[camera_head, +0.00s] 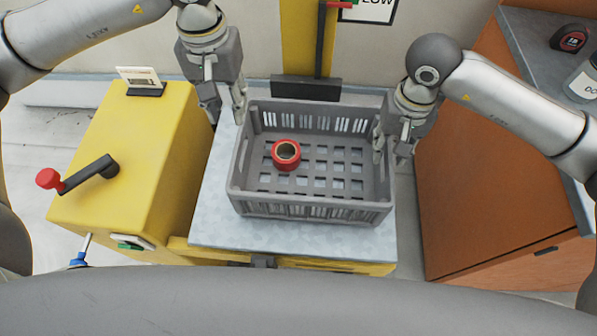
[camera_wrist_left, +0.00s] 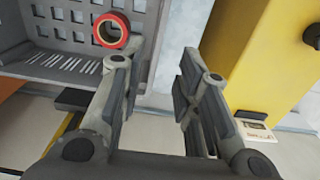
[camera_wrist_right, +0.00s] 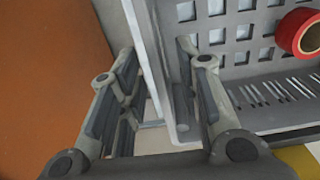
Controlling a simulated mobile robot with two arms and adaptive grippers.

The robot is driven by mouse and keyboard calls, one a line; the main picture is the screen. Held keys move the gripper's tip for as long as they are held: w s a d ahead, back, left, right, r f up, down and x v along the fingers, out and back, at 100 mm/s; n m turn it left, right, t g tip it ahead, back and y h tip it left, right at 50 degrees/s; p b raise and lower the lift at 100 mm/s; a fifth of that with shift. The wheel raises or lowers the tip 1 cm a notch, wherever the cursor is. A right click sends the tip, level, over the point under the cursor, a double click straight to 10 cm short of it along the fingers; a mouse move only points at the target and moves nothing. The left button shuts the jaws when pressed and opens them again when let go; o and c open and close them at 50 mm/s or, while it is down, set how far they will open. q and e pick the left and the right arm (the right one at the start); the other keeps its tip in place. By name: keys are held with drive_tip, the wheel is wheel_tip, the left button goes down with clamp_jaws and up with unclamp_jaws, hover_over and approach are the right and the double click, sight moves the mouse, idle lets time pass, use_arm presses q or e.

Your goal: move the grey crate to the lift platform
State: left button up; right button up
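The grey crate (camera_head: 310,208) stands upright on a flat grey metal plate (camera_head: 213,205) with a yellow front edge, which looks like the lift platform. A red tape roll (camera_head: 286,155) lies inside the crate, towards its left. My left gripper (camera_head: 228,112) is open at the crate's far left corner; in the left wrist view its fingers (camera_wrist_left: 162,75) are apart beside the crate's side wall. My right gripper (camera_head: 388,153) is open at the right wall; in the right wrist view that wall (camera_wrist_right: 150,60) passes between its parted fingers (camera_wrist_right: 158,60).
A yellow housing (camera_head: 140,135) with a red-knobbed crank (camera_head: 85,176) stands left of the plate. A yellow mast (camera_head: 300,40) with a dark bracket rises behind the crate. An orange-brown cabinet (camera_head: 470,180) stands close on the right, with a tape measure (camera_head: 568,39) and a jar (camera_head: 583,82) on its top.

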drive_tip(key=shift+r, duration=2.6)
